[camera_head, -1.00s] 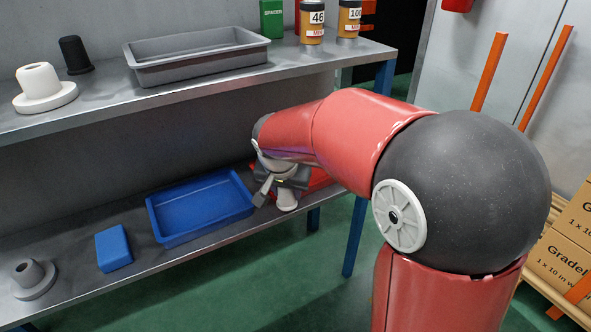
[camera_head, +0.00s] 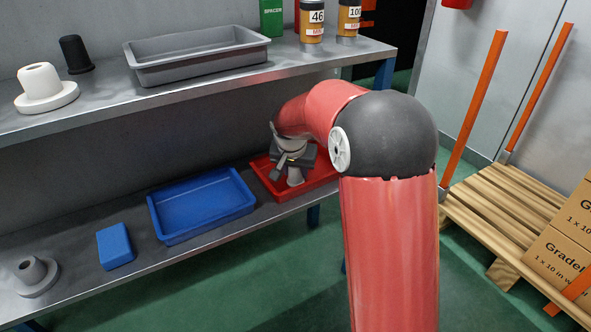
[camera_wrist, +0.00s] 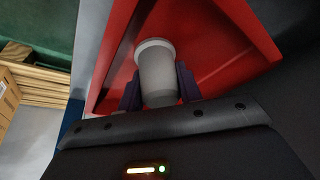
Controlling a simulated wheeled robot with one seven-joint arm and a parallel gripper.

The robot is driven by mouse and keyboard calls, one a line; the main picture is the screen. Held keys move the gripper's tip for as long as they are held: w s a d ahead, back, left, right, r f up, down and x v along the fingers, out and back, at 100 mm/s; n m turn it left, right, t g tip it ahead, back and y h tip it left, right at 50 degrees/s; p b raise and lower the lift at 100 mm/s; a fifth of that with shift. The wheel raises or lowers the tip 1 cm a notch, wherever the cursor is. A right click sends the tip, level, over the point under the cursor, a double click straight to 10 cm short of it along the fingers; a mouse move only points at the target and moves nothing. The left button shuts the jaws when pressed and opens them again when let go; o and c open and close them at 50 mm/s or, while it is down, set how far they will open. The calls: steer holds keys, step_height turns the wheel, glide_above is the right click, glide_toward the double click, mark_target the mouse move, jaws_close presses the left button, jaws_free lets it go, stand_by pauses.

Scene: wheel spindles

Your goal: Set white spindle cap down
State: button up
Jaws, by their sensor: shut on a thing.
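The white spindle cap (camera_wrist: 158,75) is between the two dark fingers of my gripper (camera_wrist: 160,88) in the wrist view. In the head view my gripper (camera_head: 294,168) is over the red tray (camera_head: 262,178) on the lower shelf, and the pale cap (camera_head: 296,177) shows below it. The gripper is shut on the cap, which looks upright. The red tray (camera_wrist: 235,45) spreads out behind the cap in the wrist view. I cannot tell whether the cap touches the tray floor.
A blue tray (camera_head: 200,208) lies left of the red tray, with a blue block (camera_head: 115,246) and a grey flanged spindle (camera_head: 35,275) further left. The upper shelf (camera_head: 215,85) overhangs, holding a grey tray (camera_head: 197,64) and a white flanged spindle (camera_head: 45,90).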

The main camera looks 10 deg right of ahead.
steer(key=o, duration=0.5)
steer(key=shift+f, duration=0.1)
steer(key=o, duration=0.5)
